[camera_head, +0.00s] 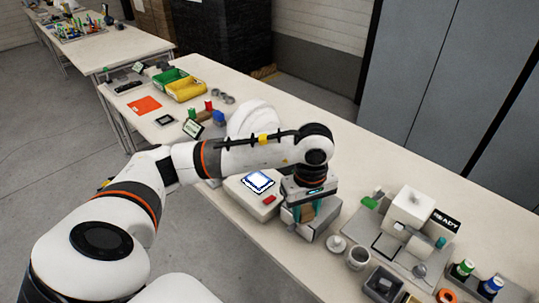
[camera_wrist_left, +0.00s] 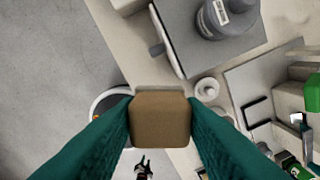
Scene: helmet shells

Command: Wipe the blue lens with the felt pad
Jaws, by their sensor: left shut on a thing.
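My left gripper (camera_head: 306,212) reaches over the table from the left, its teal fingers pointing down above a grey block-shaped fixture (camera_head: 322,228). It is shut on a brown block, which looks like the felt pad (camera_head: 308,213). In the left wrist view the pad (camera_wrist_left: 160,118) sits squarely between the fingertips of the gripper (camera_wrist_left: 160,120). I cannot pick out the blue lens with certainty. A blue-topped cylinder (camera_head: 492,285) stands at the lower right, away from the gripper. My right gripper is in neither view.
A device with a lit blue-white screen (camera_head: 258,181) is left of the gripper. A white disc (camera_head: 336,243) and a round cup (camera_head: 359,257) stand to the right.

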